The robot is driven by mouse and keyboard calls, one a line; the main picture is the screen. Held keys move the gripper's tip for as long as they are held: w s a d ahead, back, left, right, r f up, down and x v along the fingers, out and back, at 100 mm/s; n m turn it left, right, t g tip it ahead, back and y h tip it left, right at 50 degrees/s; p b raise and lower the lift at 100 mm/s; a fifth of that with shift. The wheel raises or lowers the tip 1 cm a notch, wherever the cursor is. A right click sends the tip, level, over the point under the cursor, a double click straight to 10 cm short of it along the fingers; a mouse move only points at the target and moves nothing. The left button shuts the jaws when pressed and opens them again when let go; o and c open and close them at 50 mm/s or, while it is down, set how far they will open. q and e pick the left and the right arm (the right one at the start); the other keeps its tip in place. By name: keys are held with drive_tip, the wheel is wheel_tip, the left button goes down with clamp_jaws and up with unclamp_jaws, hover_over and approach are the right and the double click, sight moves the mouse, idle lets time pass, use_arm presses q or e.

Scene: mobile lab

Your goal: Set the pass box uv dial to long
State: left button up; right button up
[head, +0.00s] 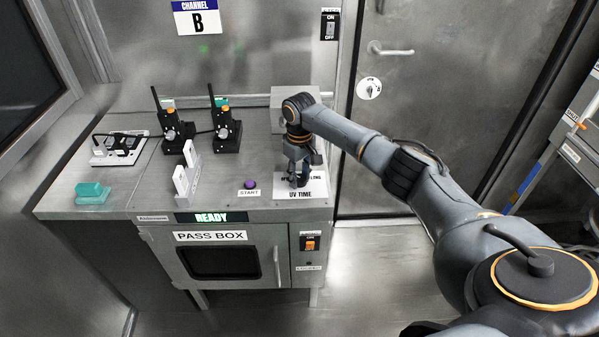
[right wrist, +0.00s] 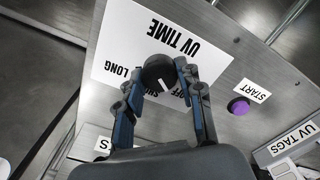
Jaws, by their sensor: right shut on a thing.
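The UV time dial is a round black knob (right wrist: 157,71) on a white panel (right wrist: 125,45) marked UV TIME, with OFF, SHORT and LONG partly covered. The panel also shows at the right of the pass box top in the head view (head: 316,190). My right gripper (right wrist: 165,75) is shut on the dial, one finger on each side; it also shows in the head view (head: 297,178). A short white mark on the knob shows between the fingers, on the label side. I cannot tell exactly which label it faces. My left gripper is not in view.
A purple START button (head: 250,184) is left of the panel. The pass box (head: 211,237) has a READY display above its door. Two radios (head: 226,130), a white stand (head: 186,176) and a teal block (head: 92,192) occupy the top further left. A metal door (head: 420,150) is at right.

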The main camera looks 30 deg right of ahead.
drive_tip(key=m+p, duration=0.1)
drive_tip(key=p, duration=0.1)
drive_tip(key=m+p, duration=0.4)
drive_tip(key=shift+r, duration=0.25)
drive_tip(key=m+p, duration=0.3)
drive_tip(key=m, duration=0.1)
drive_tip(key=shift+m+p, duration=0.3)
drive_tip(key=shift+p, duration=0.05)
drive_tip(key=m+p, duration=0.1)
drive_tip(key=m, duration=0.1)
drive_tip(key=shift+f+m, duration=0.1)
drive_tip(key=shift+m, duration=0.2)
drive_tip(key=m+p, duration=0.1)
drive_tip(key=m, duration=0.2)
drive_tip(key=shift+d+m+p, duration=0.1)
drive_tip(key=shift+m+p, duration=0.3)
drive_tip(key=m, duration=0.3)
drive_tip(key=shift+p, duration=0.4)
drive_tip(key=shift+d+f+m, duration=0.1)
drive_tip(key=shift+m, duration=1.8)
drive_tip(key=o, duration=1.2)
drive_tip(key=shift+s, duration=0.1)
